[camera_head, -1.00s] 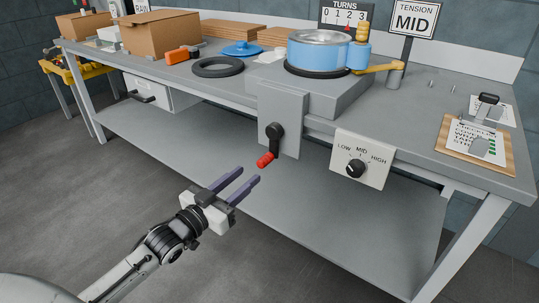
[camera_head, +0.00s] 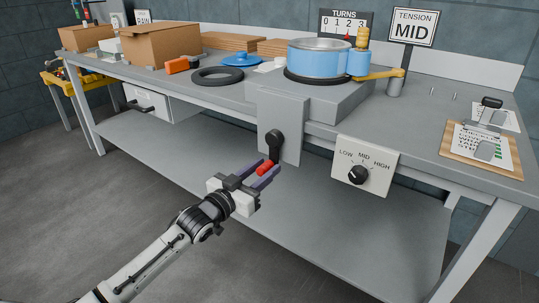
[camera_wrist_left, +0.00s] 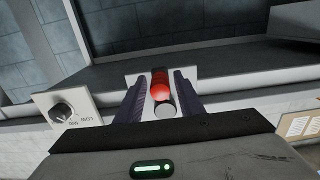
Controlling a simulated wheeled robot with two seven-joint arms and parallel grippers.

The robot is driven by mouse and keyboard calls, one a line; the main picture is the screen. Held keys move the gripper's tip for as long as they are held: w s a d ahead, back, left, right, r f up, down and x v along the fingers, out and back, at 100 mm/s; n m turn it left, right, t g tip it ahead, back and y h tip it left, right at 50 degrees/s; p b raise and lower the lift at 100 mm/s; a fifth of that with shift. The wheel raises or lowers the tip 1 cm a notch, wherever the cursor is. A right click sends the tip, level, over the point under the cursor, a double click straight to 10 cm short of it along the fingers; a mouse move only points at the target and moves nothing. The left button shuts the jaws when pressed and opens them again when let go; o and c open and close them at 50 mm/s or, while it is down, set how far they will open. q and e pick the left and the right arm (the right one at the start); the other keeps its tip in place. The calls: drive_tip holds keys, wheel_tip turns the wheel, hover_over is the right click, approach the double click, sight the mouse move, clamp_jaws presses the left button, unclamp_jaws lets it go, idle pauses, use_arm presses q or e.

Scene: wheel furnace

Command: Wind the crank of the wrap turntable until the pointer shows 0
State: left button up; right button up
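The wrap turntable (camera_head: 325,60) stands on the bench with a blue drum. Its crank (camera_head: 275,143) hangs on the grey front plate, with the red handle (camera_head: 265,168) at the lower end. My left gripper (camera_head: 270,176) is open, with its two fingers on either side of the red handle. In the left wrist view the handle (camera_wrist_left: 160,85) lies between the fingers, with gaps on both sides. The TURNS sign (camera_head: 344,23) reads 0 to 3; its small red pointer (camera_head: 347,37) appears near the 2, partly by the drum's post. My right gripper is not in view.
A tension knob (camera_head: 358,174) with LOW, MID and HIGH marks is right of the crank. A MID tension sign (camera_head: 412,27) stands behind. Cardboard boxes (camera_head: 160,44), a black ring (camera_head: 217,75) and a clipboard (camera_head: 482,148) are on the bench. A lower shelf (camera_head: 330,220) runs beneath.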

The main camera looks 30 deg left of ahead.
use_arm(q)
clamp_jaws()
drive_tip(key=shift+w+a+r+p, duration=0.1)
drive_tip(key=shift+a+r+p, duration=0.15)
drive_tip(key=shift+a, duration=0.4)
drive_tip(key=shift+a+r+p, duration=0.1)
drive_tip(key=shift+a+r, duration=0.1)
drive_tip(key=shift+a, duration=0.5)
drive_tip(key=shift+w+a+r+p, duration=0.1)
drive_tip(key=shift+a+r+p, duration=0.15)
drive_tip(key=shift+a, duration=0.4)
